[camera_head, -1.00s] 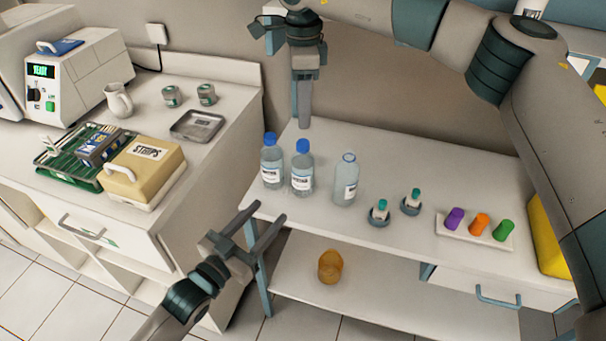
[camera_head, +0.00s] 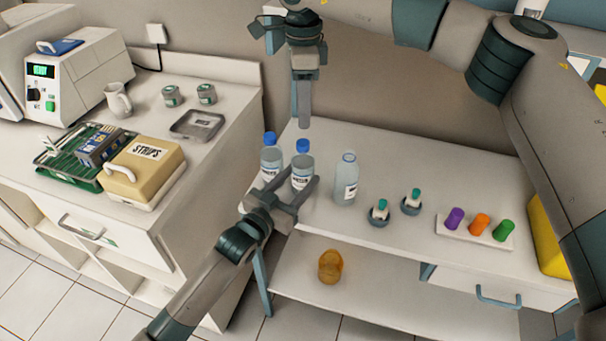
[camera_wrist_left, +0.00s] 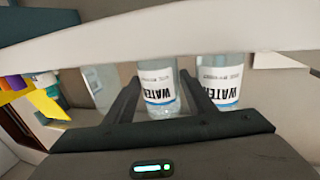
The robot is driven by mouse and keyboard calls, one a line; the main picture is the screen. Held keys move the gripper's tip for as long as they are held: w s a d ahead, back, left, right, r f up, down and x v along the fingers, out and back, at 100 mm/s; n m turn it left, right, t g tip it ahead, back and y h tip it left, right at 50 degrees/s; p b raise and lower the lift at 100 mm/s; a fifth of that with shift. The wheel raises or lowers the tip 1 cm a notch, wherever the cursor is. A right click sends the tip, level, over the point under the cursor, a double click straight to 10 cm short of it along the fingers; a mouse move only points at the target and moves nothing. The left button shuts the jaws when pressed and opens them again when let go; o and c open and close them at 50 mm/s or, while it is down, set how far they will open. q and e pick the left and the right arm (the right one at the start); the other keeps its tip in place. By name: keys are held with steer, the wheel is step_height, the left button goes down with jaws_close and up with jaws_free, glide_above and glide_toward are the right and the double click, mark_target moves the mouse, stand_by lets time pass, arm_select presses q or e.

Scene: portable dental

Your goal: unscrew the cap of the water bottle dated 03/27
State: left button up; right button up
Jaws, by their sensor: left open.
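Two water bottles with blue caps stand side by side on the white table: the left one (camera_head: 271,158) and the middle one (camera_head: 302,168). Their labels read WATER in the left wrist view, upside down; the dates are too small to read. My left gripper (camera_head: 300,178) is open, its fingers reaching to either side of the middle bottle, which shows between them in the left wrist view (camera_wrist_left: 158,92). The left bottle (camera_wrist_left: 220,88) is outside the fingers. Contact cannot be told. My right gripper (camera_head: 304,105) hangs empty behind the bottles, pointing down.
An uncapped bottle (camera_head: 346,180) stands just right. Two small teal-capped vials (camera_head: 379,210) (camera_head: 411,202) and a rack (camera_head: 446,229) with purple, orange and green items follow. An amber cup (camera_head: 330,266) sits on the lower shelf. A counter with a strips box (camera_head: 146,168) is left.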

arm_select(q)
steer(key=shift+x, duration=1.1)
jaws_close()
arm_select(e)
steer(key=shift+m, duration=0.3)
